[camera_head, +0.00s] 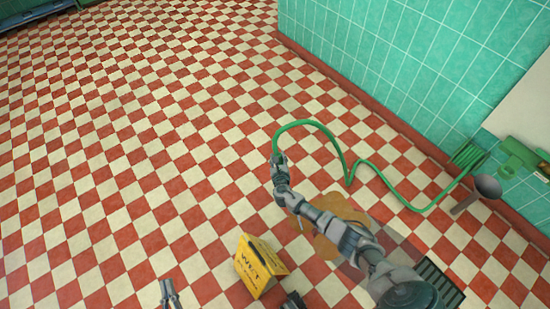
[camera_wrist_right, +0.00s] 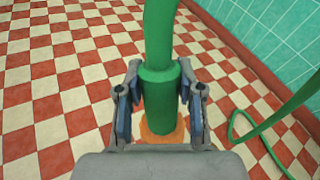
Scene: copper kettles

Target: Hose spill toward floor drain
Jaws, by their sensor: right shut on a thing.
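My right gripper (camera_head: 279,160) is shut on the green hose (camera_head: 330,131), with a finger on each side of its thick end in the right wrist view (camera_wrist_right: 160,95). An orange part shows below that end. The hose loops back to the wall at the right. A brown-orange spill (camera_head: 328,247) lies on the floor, partly hidden under my right arm. The dark grated floor drain (camera_head: 440,283) is at the lower right, partly hidden by my arm. My left gripper (camera_head: 169,294) is at the bottom edge, empty, its fingers apart, away from the hose.
A yellow wet-floor sign (camera_head: 260,266) stands left of the spill. A grey funnel-like object (camera_head: 485,188) is near the teal tiled wall (camera_head: 400,60), by the green hose fixture (camera_head: 517,158). The checkered floor (camera_head: 130,140) at the left is clear.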

